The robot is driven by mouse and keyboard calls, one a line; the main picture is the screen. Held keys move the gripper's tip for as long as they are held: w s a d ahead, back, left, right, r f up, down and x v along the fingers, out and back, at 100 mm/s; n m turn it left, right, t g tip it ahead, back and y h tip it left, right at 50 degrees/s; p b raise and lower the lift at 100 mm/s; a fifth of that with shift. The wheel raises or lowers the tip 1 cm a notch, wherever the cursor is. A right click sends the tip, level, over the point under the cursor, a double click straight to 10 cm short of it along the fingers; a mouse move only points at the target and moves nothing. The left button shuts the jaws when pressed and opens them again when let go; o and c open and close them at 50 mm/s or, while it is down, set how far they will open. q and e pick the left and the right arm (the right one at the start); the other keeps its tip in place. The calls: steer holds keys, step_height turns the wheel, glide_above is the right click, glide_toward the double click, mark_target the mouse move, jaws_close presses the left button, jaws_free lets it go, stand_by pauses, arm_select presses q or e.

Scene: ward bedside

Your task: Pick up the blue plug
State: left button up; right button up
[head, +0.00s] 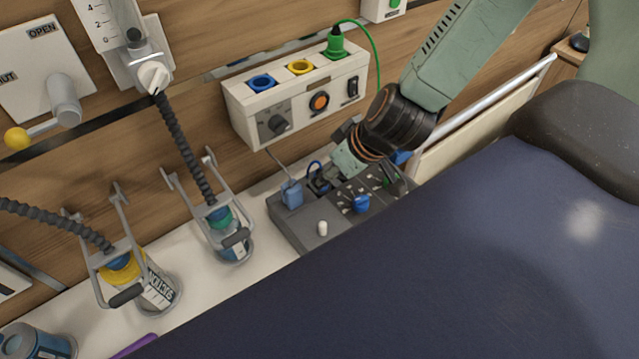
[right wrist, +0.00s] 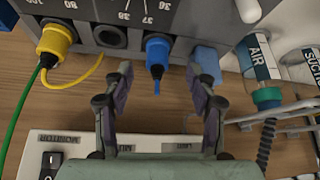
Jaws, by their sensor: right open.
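The blue plug (right wrist: 157,52) sits in a socket on the face of a dark grey box in the right wrist view, with a short blue cord coming from its end. My right gripper (right wrist: 160,72) is open, its two fingers on either side of the plug with a gap to each; nothing is held. In the head view my right gripper (head: 328,170) is at the back edge of the grey box (head: 294,232). My left gripper is in neither view.
A yellow plug (right wrist: 57,44) and an empty socket (right wrist: 110,37) are left of the blue plug. A light blue block (head: 292,194) stands beside it. A wall unit (head: 300,95) with a green plug (head: 336,42) is close above. Bottles and hoses stand left; the bed (head: 470,240) is in front.

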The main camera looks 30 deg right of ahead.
steer(key=shift+d+b+x, duration=0.25)
steer(key=shift+b+x, duration=0.55)
steer(key=shift+x, duration=0.3)
steer(key=shift+b+x, duration=0.8)
steer(key=shift+x, duration=0.25)
steer(key=shift+a, duration=0.15)
steer(key=shift+r, duration=0.1)
steer(key=shift+s, duration=0.1)
steer(key=shift+c, duration=0.7)
steer(key=c, duration=0.5)
jaws_close()
